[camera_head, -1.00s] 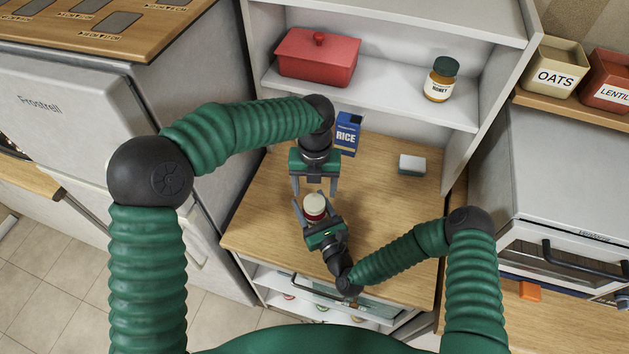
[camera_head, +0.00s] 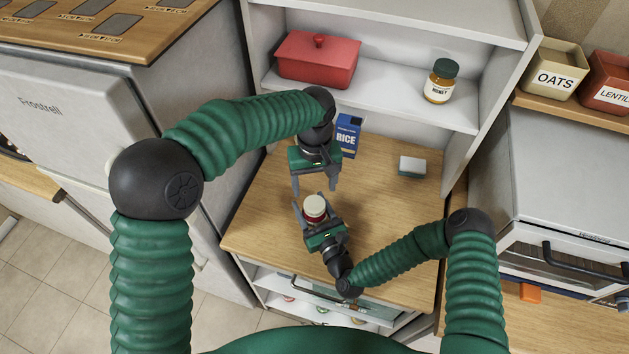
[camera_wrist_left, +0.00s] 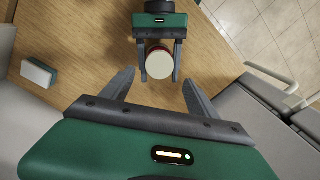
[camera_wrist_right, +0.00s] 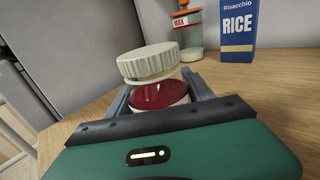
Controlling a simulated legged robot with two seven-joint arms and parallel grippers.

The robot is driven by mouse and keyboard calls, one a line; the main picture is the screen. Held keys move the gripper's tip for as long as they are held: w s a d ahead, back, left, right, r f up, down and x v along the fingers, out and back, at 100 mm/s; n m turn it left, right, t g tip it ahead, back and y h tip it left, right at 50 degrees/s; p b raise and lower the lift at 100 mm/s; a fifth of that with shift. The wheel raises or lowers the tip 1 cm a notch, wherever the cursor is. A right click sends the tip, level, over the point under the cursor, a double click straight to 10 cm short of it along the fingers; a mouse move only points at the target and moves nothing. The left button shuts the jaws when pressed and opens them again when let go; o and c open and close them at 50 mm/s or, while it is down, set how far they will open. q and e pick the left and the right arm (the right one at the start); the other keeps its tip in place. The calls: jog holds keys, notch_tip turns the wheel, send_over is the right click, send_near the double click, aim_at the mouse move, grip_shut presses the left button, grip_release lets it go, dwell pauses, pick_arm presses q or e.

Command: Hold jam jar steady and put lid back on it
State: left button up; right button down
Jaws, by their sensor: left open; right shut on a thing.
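The jam jar (camera_wrist_right: 158,96) shows dark red in the right wrist view, with its cream ribbed lid (camera_wrist_right: 148,63) on top. The lid looks slightly tilted there; I cannot tell if it is fully seated. The lid also shows from above in the head view (camera_head: 314,204) and the left wrist view (camera_wrist_left: 160,64). My right gripper (camera_head: 314,212) is shut around the jar's body at the wooden worktop. My left gripper (camera_head: 314,189) is open and empty, just behind and above the jar, with its fingers pointing toward it and apart from the lid.
A blue rice box (camera_head: 347,136) stands behind my left gripper, with a glass jar (camera_wrist_right: 188,30) near it. A sponge (camera_head: 411,167) lies at the right of the worktop (camera_head: 390,215). A red dish (camera_head: 318,58) and a honey jar (camera_head: 441,80) stand on the shelf above.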

aim_at(315, 203)
pick_arm(q)
jog(key=n, duration=0.7)
jog(key=shift+r+n, duration=0.3)
jog(key=shift+n, duration=0.1)
notch_tip(315, 203, down, 8)
jog(key=shift+f, duration=0.1)
